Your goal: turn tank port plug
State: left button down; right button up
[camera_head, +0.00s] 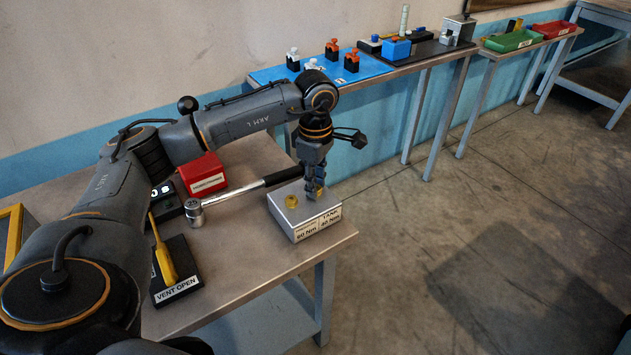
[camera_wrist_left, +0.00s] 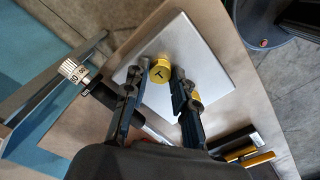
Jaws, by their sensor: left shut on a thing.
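The silver port block (camera_head: 290,229) sits near the table's right edge, with labels including "TANK" on its front. My left gripper (camera_head: 314,188) points down over it. Its fingers are shut on a round yellow plug marked "T" (camera_wrist_left: 161,72), which sits at the block's top (camera_wrist_left: 215,65). In the head view this plug is mostly hidden by the fingers. A second yellow plug (camera_head: 291,201) stands apart on the block; in the left wrist view it is partly behind a finger. My right gripper is not in view.
A torque wrench (camera_head: 237,190) lies behind and left of the block, its handle passing close behind my gripper. A yellow lever (camera_head: 164,258) on a "VENT OPEN" base and a red box (camera_head: 203,173) stand left. Other benches stand at the back wall; floor at right is clear.

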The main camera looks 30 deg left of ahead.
pick_arm(q)
jog(key=c, duration=1.1)
grip_release()
notch_tip(320, 180, up, 12)
jog(key=shift+r, duration=0.1)
